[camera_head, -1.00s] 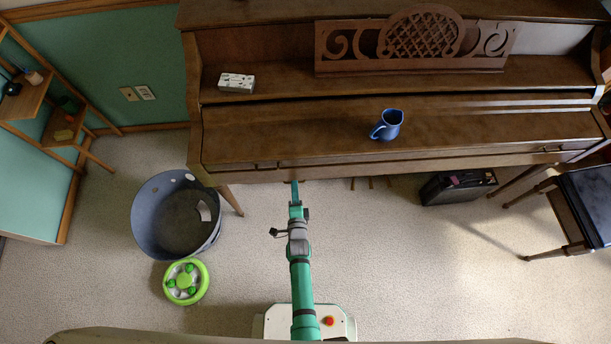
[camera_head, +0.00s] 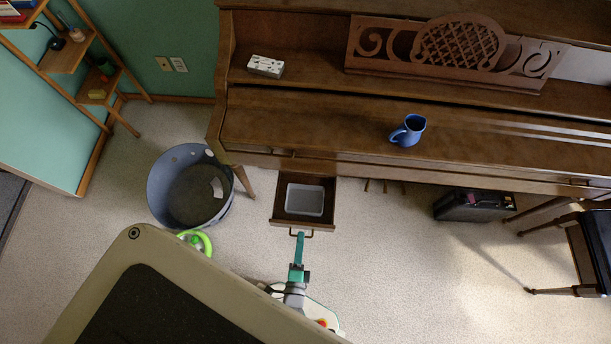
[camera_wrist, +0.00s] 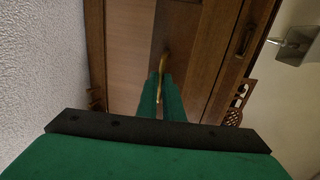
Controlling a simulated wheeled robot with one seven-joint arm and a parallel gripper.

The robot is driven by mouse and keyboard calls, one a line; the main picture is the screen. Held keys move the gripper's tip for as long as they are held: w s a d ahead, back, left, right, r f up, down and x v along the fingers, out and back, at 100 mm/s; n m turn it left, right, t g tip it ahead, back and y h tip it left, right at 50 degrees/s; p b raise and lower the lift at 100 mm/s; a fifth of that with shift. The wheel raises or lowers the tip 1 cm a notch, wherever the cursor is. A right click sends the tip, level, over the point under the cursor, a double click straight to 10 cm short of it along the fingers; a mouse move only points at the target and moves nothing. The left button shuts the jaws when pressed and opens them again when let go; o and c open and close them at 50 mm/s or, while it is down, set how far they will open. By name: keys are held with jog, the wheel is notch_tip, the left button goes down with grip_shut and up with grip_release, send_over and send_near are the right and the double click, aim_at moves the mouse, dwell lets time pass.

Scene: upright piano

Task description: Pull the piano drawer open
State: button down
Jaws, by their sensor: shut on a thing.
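The piano drawer (camera_head: 282,217) stands pulled out from under the keyboard of the brown upright piano (camera_head: 330,130). A grey tray (camera_head: 304,200) shows inside it. The drawer's handle (camera_head: 301,233) is on its front face. My gripper (camera_head: 299,240) is at that handle, in front of the drawer. In the wrist view the green fingers of my gripper (camera_wrist: 160,90) are shut on the brass-coloured handle (camera_wrist: 165,64). The exact contact is small and partly hidden between the fingers.
A blue mug (camera_head: 408,131) and a patterned box (camera_head: 265,66) stand on the piano. A grey round bin (camera_head: 165,200) is left of the drawer, with a green toy (camera_head: 203,243) before it. A black case (camera_head: 470,206) stands at right.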

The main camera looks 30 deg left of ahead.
jog(key=shift+f+v, duration=0.25)
jog(key=shift+v, duration=0.95)
jog(key=shift+d, duration=0.1)
jog(key=c, duration=2.2)
grip_release()
jog(key=v, duration=1.1)
jog(key=shift+w, duration=0.1)
